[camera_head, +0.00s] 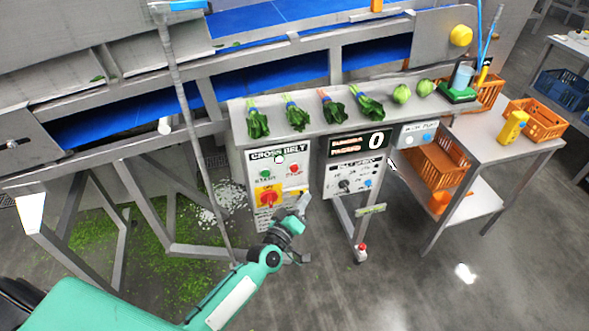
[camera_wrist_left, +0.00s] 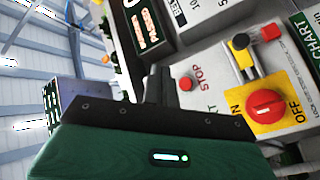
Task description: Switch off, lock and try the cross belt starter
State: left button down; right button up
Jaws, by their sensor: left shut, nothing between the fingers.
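The cross belt starter (camera_head: 251,208) is a pale box with a green START button (camera_head: 265,175), a red STOP button (camera_head: 294,170) and a red rotary switch (camera_head: 268,197) on a yellow plate. My left gripper (camera_head: 303,203) is shut and empty at the box's lower right. In the left wrist view, the shut fingers (camera_wrist_left: 158,85) are beside the STOP button (camera_wrist_left: 185,83). The red rotary switch (camera_wrist_left: 265,106) and its OFF label show to their right; I cannot tell its setting. A yellow-and-black piece (camera_wrist_left: 241,43) and a red piece (camera_wrist_left: 270,33) sit beside it. My right gripper is out of view.
A panel with a 0 display (camera_head: 360,143) and a black knob (camera_head: 344,185) stands right of the starter. Greens (camera_head: 296,116) lie on the ledge above. A side table (camera_head: 490,127) holds orange crates (camera_head: 540,122) and a yellow bottle (camera_head: 511,127). Open floor lies in front.

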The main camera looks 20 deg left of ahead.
aim_at(294, 169)
pick_arm(q)
jog(key=w+a+b, duration=0.3)
jog(key=w+a, duration=0.2)
jog(key=w, duration=0.2)
jog(key=shift+w, duration=0.2)
dwell(1.0)
dwell(1.0)
jog(key=shift+f+b, duration=0.1)
jog(key=shift+b, duration=0.2)
jog(key=shift+w+a, duration=0.2)
jog(key=shift+w, duration=0.15)
dwell(0.4)
